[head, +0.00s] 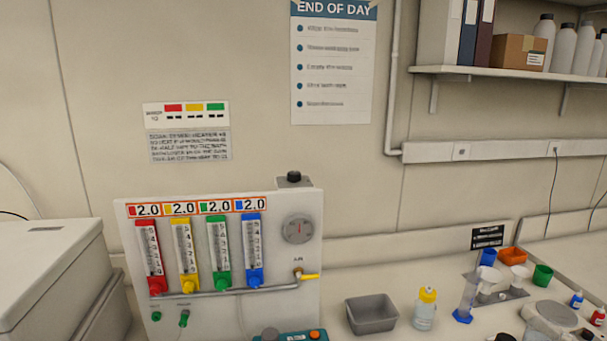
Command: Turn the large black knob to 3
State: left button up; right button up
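No knob with a readable 3 on its scale shows in the head view. A small black cap or knob (293,176) sits on a grey box at the top right of the white gas panel (140,220). A dark grey round knob (270,333) shows on a teal device (296,337), cut off by the bottom edge. Dark round tops (505,337) also show at the bottom right, mostly cut off. I cannot tell which of these is the large black knob. Neither of my grippers is in view.
The panel carries red, yellow, green and blue flow tubes, a round gauge (297,228) and a yellow-handled valve (307,276). A grey bin (371,314), a yellow-capped bottle (425,308) and a blue-footed cylinder (465,299) stand to the right. A white box (50,270) stands left.

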aim_at(293, 176)
jog(key=i+l+z, duration=0.2)
jog(key=l, duration=0.2)
jog(key=l+z, duration=0.15)
jog(key=l, duration=0.3)
jog(key=i+l+z, duration=0.2)
jog(key=l, duration=0.15)
